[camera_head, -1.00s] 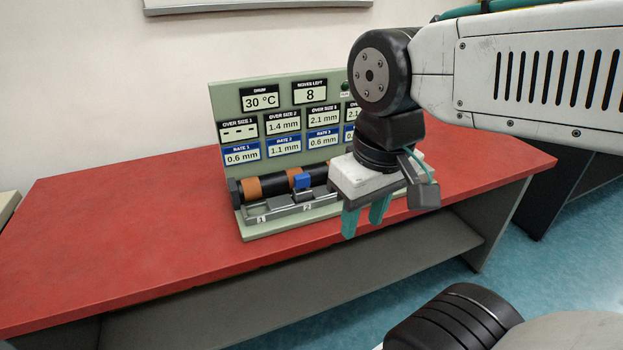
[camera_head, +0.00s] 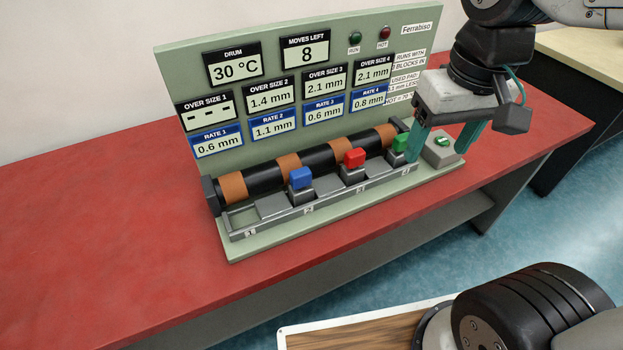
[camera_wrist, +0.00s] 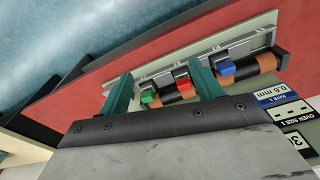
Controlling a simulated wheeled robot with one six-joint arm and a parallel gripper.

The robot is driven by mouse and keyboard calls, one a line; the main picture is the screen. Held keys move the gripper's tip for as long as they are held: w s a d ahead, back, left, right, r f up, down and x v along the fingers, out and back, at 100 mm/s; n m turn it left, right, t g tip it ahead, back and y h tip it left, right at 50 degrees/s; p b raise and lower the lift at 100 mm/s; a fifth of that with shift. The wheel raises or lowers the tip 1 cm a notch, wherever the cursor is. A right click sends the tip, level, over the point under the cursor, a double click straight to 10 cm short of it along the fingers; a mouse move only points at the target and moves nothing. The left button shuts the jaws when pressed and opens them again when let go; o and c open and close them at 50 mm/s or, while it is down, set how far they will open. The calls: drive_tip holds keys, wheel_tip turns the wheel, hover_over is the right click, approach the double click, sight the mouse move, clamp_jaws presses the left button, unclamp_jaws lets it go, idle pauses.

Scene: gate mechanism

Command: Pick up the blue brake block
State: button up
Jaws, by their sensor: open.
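The blue brake block (camera_head: 300,179) sits on a grey carriage in the slot marked 2 of the metal rail, in front of the dark drum with orange bands. It also shows in the wrist view (camera_wrist: 226,69), beyond and to the right of the fingers. My gripper (camera_head: 446,146) has two teal fingers, apart and empty, pointing down at the right end of the rail. It is well to the right of the blue block, close to the green block (camera_head: 399,142). In the wrist view my gripper (camera_wrist: 165,92) spans the view of the red block (camera_wrist: 183,86).
A red block (camera_head: 354,158) stands at slot 3 between the blue and green ones. Slot 1 (camera_head: 241,217) is empty. A green panel (camera_head: 185,65) with displays rises behind the drum. A green button (camera_head: 442,142) is at the right. The red table (camera_head: 100,230) is clear at left.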

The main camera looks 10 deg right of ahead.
drive_tip(key=w+a+f+n, duration=0.1)
drive_tip(key=w+a+f, duration=0.3)
drive_tip(key=w+a, duration=0.45)
drive_tip(key=n+g, duration=0.1)
hover_over(300, 171)
drive_tip(key=f, duration=0.3)
drive_tip(key=d+f, duration=0.1)
drive_tip(key=f, duration=0.1)
drive_tip(key=shift+s+f, duration=0.2)
drive_tip(key=shift+s, duration=0.05)
drive_tip(key=f, duration=0.5)
drive_tip(key=a+f, duration=0.1)
drive_tip(key=f, duration=0.2)
drive_tip(key=shift+w+f, duration=0.15)
drive_tip(key=shift+f, duration=0.15)
drive_tip(key=shift+c, duration=0.3)
clamp_jaws()
